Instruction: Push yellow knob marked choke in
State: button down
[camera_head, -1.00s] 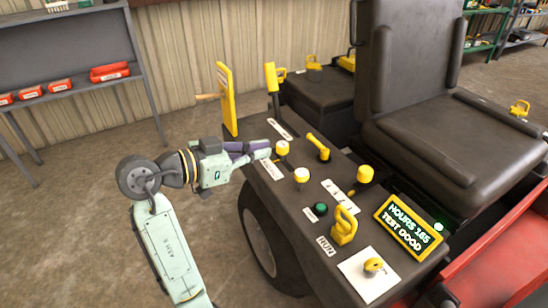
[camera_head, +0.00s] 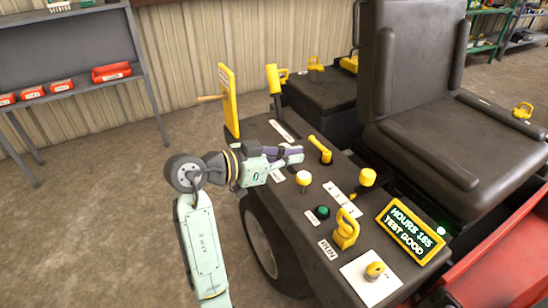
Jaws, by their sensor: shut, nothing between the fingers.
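My gripper (camera_head: 299,154) is shut and empty. It reaches in from the left over the black control console (camera_head: 333,279), its fingertips pointing right. The yellow-topped knob beside a small white label (camera_head: 278,175) is now covered by my gripper. I cannot tell whether it stands out or in, or whether my fingers touch it. The label is partly covered and too small to read.
A yellow lever (camera_head: 320,148), a yellow knob (camera_head: 367,177), a green button (camera_head: 322,212) and a yellow handle (camera_head: 345,230) stand on the console. A yellow upright plate (camera_head: 228,100) is behind my gripper. The seat (camera_head: 440,130) is to the right.

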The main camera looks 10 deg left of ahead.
aim_at(301, 178)
jog(key=shift+w+d+f, duration=0.2)
jog(key=shift+d+f, duration=0.1)
jog(key=shift+f, duration=0.45)
jog(key=shift+w+d+f, duration=0.25)
jog(key=shift+d+f, duration=0.05)
jog(key=shift+f, duration=0.5)
jog(key=shift+w+d+f, duration=0.2)
jog(key=shift+d+f, duration=0.1)
jog(key=shift+f, duration=0.45)
notch_tip(301, 178, down, 3)
jog(key=shift+f+b, duration=0.1)
jog(key=shift+b, duration=1.1)
jog(key=shift+r, duration=0.2)
